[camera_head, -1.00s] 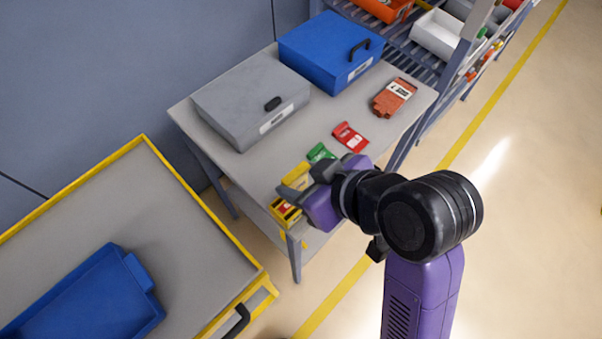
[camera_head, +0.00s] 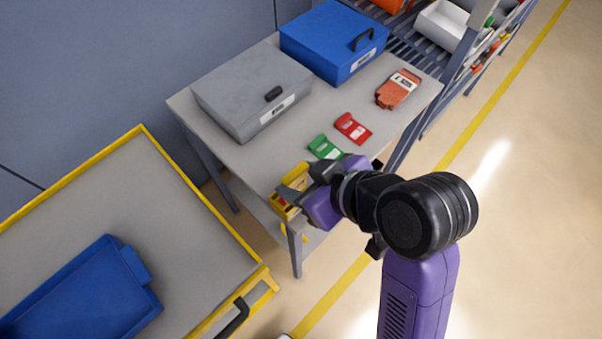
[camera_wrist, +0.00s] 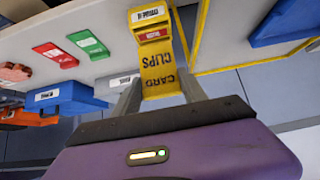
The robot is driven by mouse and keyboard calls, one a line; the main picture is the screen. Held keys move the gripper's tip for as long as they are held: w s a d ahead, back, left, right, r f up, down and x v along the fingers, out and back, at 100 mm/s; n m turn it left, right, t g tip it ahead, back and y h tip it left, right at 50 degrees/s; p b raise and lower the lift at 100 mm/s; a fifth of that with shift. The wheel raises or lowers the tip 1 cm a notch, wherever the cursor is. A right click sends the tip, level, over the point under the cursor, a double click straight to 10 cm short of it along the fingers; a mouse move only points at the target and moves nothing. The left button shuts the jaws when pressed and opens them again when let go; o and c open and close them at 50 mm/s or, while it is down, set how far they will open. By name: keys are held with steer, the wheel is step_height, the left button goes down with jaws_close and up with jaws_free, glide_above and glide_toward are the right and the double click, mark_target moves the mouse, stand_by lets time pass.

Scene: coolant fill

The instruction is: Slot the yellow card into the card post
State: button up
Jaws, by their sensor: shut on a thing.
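My gripper (camera_head: 296,187) is over the near corner of the grey table and is shut on the yellow card (camera_wrist: 160,80). In the wrist view, the card shows between the two fingers (camera_wrist: 158,94), with upside-down "CARD CLIPS" print. A yellow end (camera_wrist: 150,22) with a white label and a red band lies just beyond it; I cannot tell if it is part of the card or a separate holder. In the head view, yellow and red parts (camera_head: 284,207) show beside the fingers, partly hidden by the gripper. I cannot clearly pick out the card post.
A green card (camera_head: 325,147) and a red card (camera_head: 352,128) lie near the gripper. An orange pack (camera_head: 398,89), a grey box (camera_head: 250,85) and a blue box (camera_head: 333,40) stand on the table (camera_head: 205,130). A yellow-edged cart (camera_head: 160,200) holds a blue tray (camera_head: 85,290).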

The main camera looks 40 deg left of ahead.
steer(key=shift+f+b, duration=0.75)
steer(key=shift+f, duration=0.6)
steer(key=shift+p, duration=0.5)
stand_by(0.6)
steer(key=shift+f+b, duration=2)
steer(key=shift+f, duration=0.85)
steer(key=o, duration=1.4)
steer(key=v, duration=0.7)
steer(key=shift+d+r, duration=0.3)
steer(key=shift+r, duration=0.05)
